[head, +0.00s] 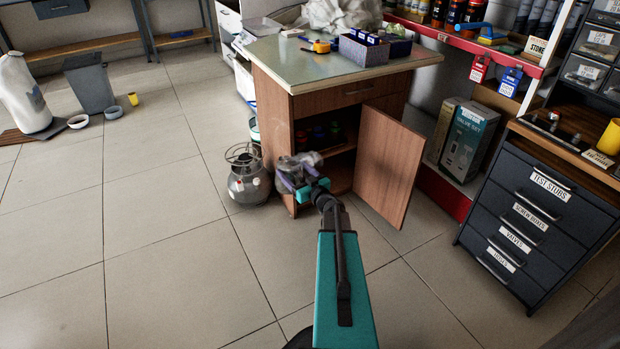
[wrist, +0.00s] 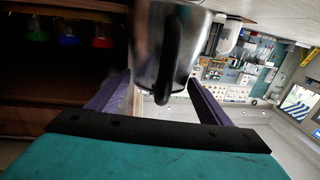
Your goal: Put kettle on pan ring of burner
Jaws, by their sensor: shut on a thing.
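A metal kettle (wrist: 187,45) with a black handle (wrist: 169,55) fills the upper middle of the wrist view, between the purple fingers of my gripper (wrist: 160,92). My gripper is shut on the kettle. In the head view my gripper (head: 299,178) holds the shiny kettle (head: 303,159) in front of the open cabinet, partly covered by the fingers. The burner (head: 247,186) is a grey gas bottle on the floor just left of my gripper. Its wire pan ring (head: 243,152) is on top and looks empty. The gap between kettle and ring is hard to judge.
Bottles with coloured tops stand inside. A dark drawer unit (head: 530,215) is at right and a boxed valve set (head: 464,138) nearer the cabinet.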

